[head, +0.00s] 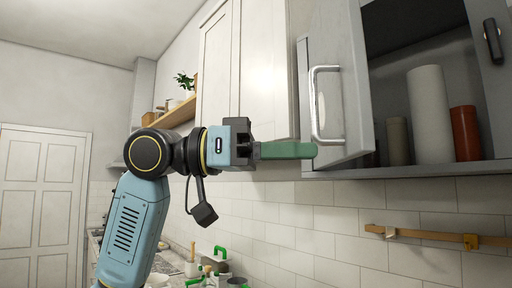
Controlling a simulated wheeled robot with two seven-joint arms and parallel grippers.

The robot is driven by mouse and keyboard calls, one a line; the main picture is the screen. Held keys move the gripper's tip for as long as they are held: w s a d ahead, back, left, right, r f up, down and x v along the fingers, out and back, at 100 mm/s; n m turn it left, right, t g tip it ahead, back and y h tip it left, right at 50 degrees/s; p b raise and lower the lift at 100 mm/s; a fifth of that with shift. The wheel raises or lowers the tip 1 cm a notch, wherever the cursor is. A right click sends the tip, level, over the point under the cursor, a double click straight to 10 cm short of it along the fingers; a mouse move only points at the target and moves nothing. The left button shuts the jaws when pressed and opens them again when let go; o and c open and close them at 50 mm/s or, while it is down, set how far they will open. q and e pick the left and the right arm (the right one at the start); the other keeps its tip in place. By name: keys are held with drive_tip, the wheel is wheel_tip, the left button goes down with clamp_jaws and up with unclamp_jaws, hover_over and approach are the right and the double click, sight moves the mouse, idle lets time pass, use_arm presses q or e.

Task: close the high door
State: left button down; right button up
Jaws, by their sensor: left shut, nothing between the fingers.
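The high cabinet door (348,85) is grey and hinged, with a silver bar handle (316,105). It stands partly open in the upper right, and the cabinet's dark inside shows to its right. My left gripper (312,150) has green fingers, shut and empty, pointing right. Its fingertips overlap the door's lower part, just below the handle's lower end. I cannot tell whether they touch the door. My right gripper is not in view.
In the open cabinet stand a white cylinder (429,115), a red container (465,133) and a grey-brown container (398,141). A wooden rail (425,235) is on the tiled wall below. Green-handled items (215,268) stand lower down. A closed white cabinet door (264,70) is left of the open one.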

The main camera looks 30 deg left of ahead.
sight(353, 150)
use_arm(q)
drive_tip(key=shift+x, duration=2.35)
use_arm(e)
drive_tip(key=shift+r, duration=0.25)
use_arm(q)
drive_tip(key=shift+d, duration=0.1)
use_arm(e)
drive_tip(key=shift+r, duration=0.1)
